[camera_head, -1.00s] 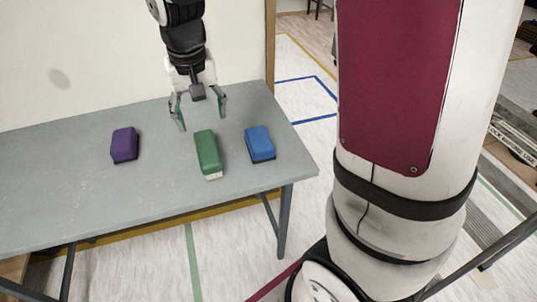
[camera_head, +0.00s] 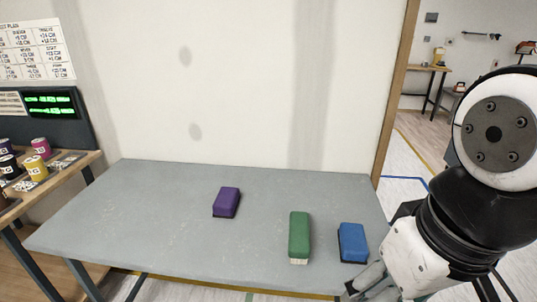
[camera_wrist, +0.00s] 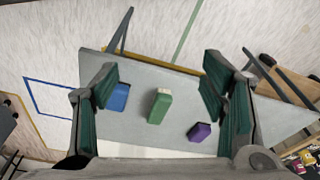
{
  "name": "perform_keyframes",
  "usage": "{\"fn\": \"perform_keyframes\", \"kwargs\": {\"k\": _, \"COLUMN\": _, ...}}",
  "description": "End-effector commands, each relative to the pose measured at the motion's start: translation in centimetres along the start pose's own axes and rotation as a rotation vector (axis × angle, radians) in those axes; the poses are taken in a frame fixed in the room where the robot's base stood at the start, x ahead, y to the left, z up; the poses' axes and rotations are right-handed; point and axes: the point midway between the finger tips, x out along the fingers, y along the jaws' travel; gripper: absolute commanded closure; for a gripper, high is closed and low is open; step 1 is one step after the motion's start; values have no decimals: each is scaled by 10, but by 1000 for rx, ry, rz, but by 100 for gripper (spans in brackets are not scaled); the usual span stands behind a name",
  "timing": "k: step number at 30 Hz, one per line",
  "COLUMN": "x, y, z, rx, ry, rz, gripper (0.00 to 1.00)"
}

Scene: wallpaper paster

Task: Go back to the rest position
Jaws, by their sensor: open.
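My gripper (camera_wrist: 165,100) is open in the wrist view, with its green-padded fingers wide apart and nothing between them that it touches. In the head view my arm is at the right edge, beside the table's right end, and the fingertips are partly cut off at the bottom. A purple block (camera_head: 226,202), a green block (camera_head: 299,236) and a blue block (camera_head: 352,242) lie apart on the grey table (camera_head: 150,215). The wrist view looks down on the table from above and also shows the blue (camera_wrist: 118,97), green (camera_wrist: 159,106) and purple (camera_wrist: 200,132) blocks.
A pale wall (camera_head: 250,80) stands behind the table, with a wooden edge (camera_head: 395,95) at its right. At the left, a wooden side table (camera_head: 75,165) holds several coloured cans. Open floor lies to the right of the table.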

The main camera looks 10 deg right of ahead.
Motion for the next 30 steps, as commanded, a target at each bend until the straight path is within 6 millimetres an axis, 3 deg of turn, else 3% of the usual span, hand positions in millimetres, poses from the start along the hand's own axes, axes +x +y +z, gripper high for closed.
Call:
{"fn": "perform_keyframes", "kwargs": {"k": 9, "x": -77, "y": 2, "z": -12, "rx": -1, "ry": 113, "rz": 9, "gripper": 34}}
{"fn": "perform_keyframes", "kwargs": {"k": 15, "x": -110, "y": 3, "z": -18, "rx": -3, "ry": 173, "rz": 12, "gripper": 34}}
{"fn": "perform_keyframes", "kwargs": {"k": 30, "x": -117, "y": 3, "z": -20, "rx": -3, "ry": 192, "rz": 14, "gripper": 34}}
